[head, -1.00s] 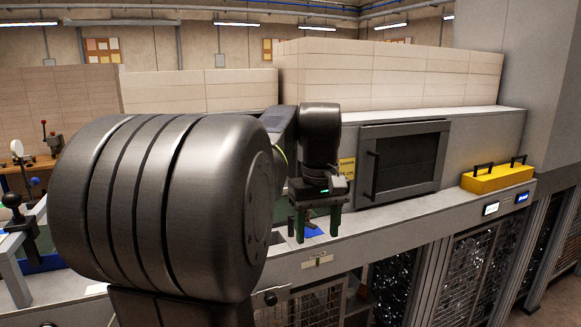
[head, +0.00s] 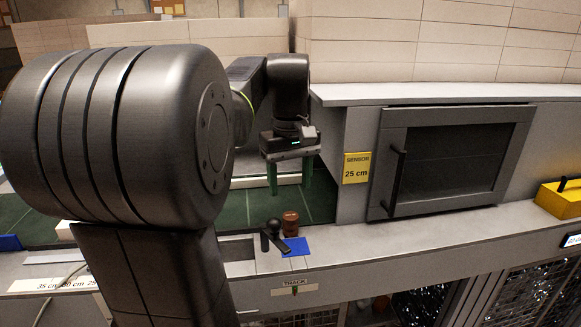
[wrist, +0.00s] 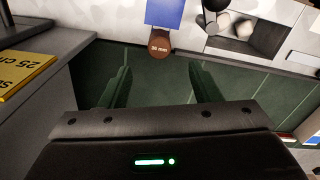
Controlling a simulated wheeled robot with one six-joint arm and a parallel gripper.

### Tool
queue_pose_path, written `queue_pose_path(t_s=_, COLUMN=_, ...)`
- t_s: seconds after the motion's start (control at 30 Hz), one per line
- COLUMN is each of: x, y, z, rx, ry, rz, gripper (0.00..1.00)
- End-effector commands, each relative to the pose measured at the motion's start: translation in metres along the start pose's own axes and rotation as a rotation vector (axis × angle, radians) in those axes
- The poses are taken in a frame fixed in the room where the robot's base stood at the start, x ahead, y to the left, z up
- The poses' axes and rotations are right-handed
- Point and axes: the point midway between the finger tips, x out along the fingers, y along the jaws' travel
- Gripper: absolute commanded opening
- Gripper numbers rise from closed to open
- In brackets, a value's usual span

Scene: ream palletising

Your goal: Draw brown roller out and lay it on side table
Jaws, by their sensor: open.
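A small brown cylinder (head: 291,224), which appears to be the brown roller, stands upright at the counter's edge of the green bed, behind a blue pad (head: 297,247). In the wrist view its round brown top, marked with a size in mm (wrist: 160,45), shows beside the blue pad (wrist: 164,13). My gripper (head: 289,178) points down over the green bed, open and empty, behind and above the cylinder. In the wrist view the fingertips (wrist: 160,72) are spread apart, with the cylinder beyond them. I cannot make out the side table.
A black ball-topped lever (head: 270,236) stands just left of the cylinder. A grey cabinet door (head: 452,158) with a handle and a yellow sensor sign (head: 356,168) are at right. The green bed (head: 238,207) has bare room.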

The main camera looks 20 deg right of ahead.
Motion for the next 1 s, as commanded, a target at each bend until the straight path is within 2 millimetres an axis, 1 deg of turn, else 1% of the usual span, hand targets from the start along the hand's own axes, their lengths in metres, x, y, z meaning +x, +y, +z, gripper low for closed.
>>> queue_pose_path(t_s=0.03, x=0.010, y=-0.001, z=0.001, rx=0.000, ry=-0.004, rz=-0.002, gripper=0.57)
queue_pose_path(t_s=0.3, x=0.062, y=0.000, z=0.001, rx=0.000, ry=-0.003, rz=-0.002, gripper=0.57)
queue_pose_path(t_s=0.4, x=0.078, y=-0.001, z=0.001, rx=0.000, ry=-0.004, rz=-0.002, gripper=0.57)
queue_pose_path(t_s=0.5, x=0.089, y=0.000, z=0.001, rx=0.000, ry=-0.003, rz=-0.002, gripper=0.57)
queue_pose_path(t_s=0.7, x=0.100, y=0.000, z=0.001, rx=0.000, ry=0.000, rz=0.000, gripper=0.57)
queue_pose_path(t_s=0.97, x=0.101, y=0.000, z=0.000, rx=0.000, ry=0.000, rz=0.000, gripper=0.57)
queue_pose_path(t_s=1.0, x=0.101, y=0.000, z=0.000, rx=0.000, ry=0.000, rz=0.000, gripper=0.49)
